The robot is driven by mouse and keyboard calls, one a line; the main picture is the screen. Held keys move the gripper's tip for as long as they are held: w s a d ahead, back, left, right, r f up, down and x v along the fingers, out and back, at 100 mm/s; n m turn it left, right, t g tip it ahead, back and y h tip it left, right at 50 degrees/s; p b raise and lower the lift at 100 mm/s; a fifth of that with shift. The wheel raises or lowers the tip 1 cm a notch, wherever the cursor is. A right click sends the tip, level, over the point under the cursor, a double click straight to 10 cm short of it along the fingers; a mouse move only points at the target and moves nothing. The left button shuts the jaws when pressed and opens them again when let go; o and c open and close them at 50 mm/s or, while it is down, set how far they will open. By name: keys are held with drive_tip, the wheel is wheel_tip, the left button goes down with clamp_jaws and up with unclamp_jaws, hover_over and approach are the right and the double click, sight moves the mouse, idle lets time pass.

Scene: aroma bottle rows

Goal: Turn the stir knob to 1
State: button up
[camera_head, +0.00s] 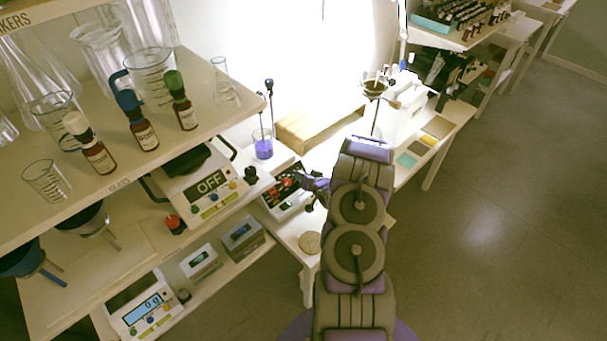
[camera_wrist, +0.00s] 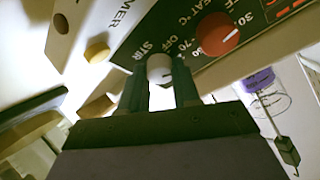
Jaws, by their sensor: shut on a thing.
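The white stir knob (camera_wrist: 159,68) sits on the dark panel of the stirrer, beside the printed words "STIR" and "OFF" in the wrist view. My gripper (camera_wrist: 160,82) is shut on it, with one dark finger on each side. Its pointer mark and exact setting are too hard to read. The red heat knob (camera_wrist: 217,35) is to the right of it, by temperature numbers. In the head view, my gripper (camera_head: 317,187) is at the front right of the stirrer (camera_head: 288,203).
A yellow button (camera_wrist: 97,50) is left of the panel in the wrist view. A beaker of purple liquid (camera_head: 263,148) stands behind the stirrer. A shelf (camera_head: 110,187) with bottles and glassware is at left. A round cork pad (camera_head: 310,242) lies on the bench in front.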

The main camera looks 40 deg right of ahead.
drive_tip(key=shift+d+m, duration=0.1)
drive_tip(key=shift+m, duration=0.5)
drive_tip(key=o, duration=1.1)
drive_tip(key=shift+d, duration=0.1)
drive_tip(key=shift+c, duration=0.2)
drive_tip(key=shift+r, duration=0.1)
drive_tip(key=p+v, duration=0.2)
drive_tip(key=v, duration=1.5)
drive_tip(key=shift+r, duration=0.1)
